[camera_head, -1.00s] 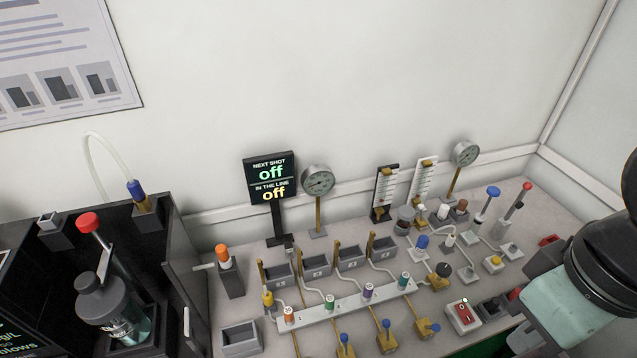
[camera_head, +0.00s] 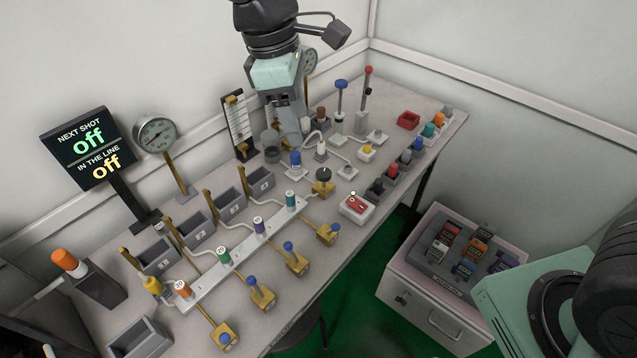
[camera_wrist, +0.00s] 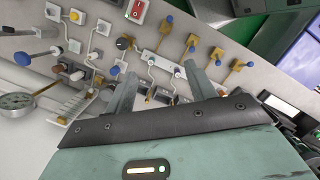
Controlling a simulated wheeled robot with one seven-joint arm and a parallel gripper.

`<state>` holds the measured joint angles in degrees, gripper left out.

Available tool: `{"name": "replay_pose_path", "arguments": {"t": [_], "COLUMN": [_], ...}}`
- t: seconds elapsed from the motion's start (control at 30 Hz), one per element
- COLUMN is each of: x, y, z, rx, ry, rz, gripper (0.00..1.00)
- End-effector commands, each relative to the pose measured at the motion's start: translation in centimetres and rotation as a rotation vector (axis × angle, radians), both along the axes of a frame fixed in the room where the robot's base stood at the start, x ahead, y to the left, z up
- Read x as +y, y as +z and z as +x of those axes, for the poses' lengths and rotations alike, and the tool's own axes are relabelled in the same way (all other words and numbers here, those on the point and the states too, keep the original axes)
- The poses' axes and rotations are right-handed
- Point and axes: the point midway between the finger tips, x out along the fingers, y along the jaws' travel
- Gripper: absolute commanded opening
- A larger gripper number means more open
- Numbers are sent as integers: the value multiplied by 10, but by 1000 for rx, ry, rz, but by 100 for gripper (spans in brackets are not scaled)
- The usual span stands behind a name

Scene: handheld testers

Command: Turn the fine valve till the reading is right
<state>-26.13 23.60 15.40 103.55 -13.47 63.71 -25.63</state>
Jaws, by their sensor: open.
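The black sign (camera_head: 92,152) at the left of the head view reads "NEXT SHOT off" and "IN THE LINE off". A round dial gauge (camera_head: 155,134) stands beside it, its scale too small to read. No part is labelled as the fine valve. A black round knob (camera_head: 323,174) sits on a brass body at the end of the white manifold; it also shows in the wrist view (camera_wrist: 123,43). A grey round knob (camera_head: 271,153) stands by the flow scale (camera_head: 238,122). My gripper (camera_head: 290,142) is open and empty above the bench by the scales; its two fingers (camera_wrist: 160,88) are spread apart.
The manifold (camera_head: 240,250) carries several coloured caps, with blue-handled brass valves (camera_head: 297,262) in front. Grey bins (camera_head: 190,234) stand behind it. A red-and-white switch box (camera_head: 357,208) lies near the front edge. A drawer cabinet (camera_head: 440,290) stands off the bench at right.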

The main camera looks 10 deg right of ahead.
Motion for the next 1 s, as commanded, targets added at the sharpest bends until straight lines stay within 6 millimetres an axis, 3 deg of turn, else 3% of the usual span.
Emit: {"name": "replay_pose_path", "arguments": {"t": [0.03, 0.1, 0.3, 0.57, 1.0], "x": [4, 6, 5, -2, -36], "y": [-28, -43, -67, -81, -162], "z": [24, 51, 98, 107, 103], "rx": [9, 15, 32, 37, 38], "ry": [46, 109, 210, 228, 227], "rz": [-33, -81, -178, -202, -199], "gripper": [55, 55, 55, 55, 55]}}
